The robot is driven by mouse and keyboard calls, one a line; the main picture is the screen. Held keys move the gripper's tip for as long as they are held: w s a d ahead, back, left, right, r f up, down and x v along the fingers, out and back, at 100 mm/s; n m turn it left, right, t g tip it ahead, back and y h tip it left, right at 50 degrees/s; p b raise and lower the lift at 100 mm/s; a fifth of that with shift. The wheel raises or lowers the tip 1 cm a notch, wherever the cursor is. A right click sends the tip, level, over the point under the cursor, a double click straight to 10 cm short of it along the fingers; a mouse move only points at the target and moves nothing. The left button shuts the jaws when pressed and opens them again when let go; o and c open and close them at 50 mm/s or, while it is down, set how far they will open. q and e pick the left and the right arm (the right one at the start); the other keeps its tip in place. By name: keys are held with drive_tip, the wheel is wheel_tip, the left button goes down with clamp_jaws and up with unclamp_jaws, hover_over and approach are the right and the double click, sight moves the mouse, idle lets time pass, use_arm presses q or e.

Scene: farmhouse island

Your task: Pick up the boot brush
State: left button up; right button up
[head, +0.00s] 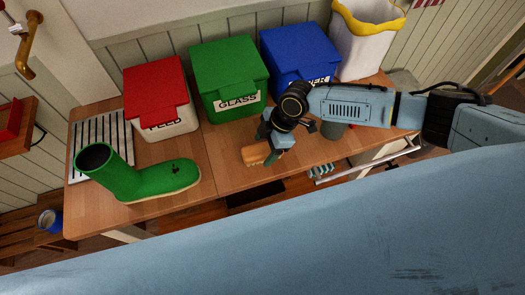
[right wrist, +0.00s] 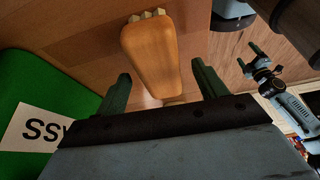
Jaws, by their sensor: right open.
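The boot brush (head: 256,153) has an orange-brown wooden body and lies near the table's front edge in the head view. My right gripper (head: 273,151) is low over the table beside it and hides part of it. In the right wrist view the brush (right wrist: 150,50) points up from between the fingers of my open right gripper (right wrist: 160,78), with a finger on each side and gaps between. Pale bristle tufts show at its far end. My left gripper (right wrist: 247,58) shows small at the right of that view, its fingers apart and empty.
A green boot (head: 140,183) lies at the table's left. Red (head: 160,90), green (head: 228,70) and blue (head: 300,60) bins stand along the back, with a white yellow-rimmed bin (head: 362,45) at right. A grey cup (head: 334,130) stands just right of my right gripper.

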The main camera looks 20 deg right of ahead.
sight(262, 149)
drive_tip(key=shift+x, duration=1)
drive_tip(key=shift+r, duration=0.1)
drive_tip(key=shift+f, duration=0.3)
drive_tip(key=c, duration=1.1)
drive_tip(key=shift+w+r, duration=0.1)
drive_tip(key=shift+r, duration=0.45)
wheel_tip(262, 149, up, 10)
drive_tip(key=shift+f, duration=0.2)
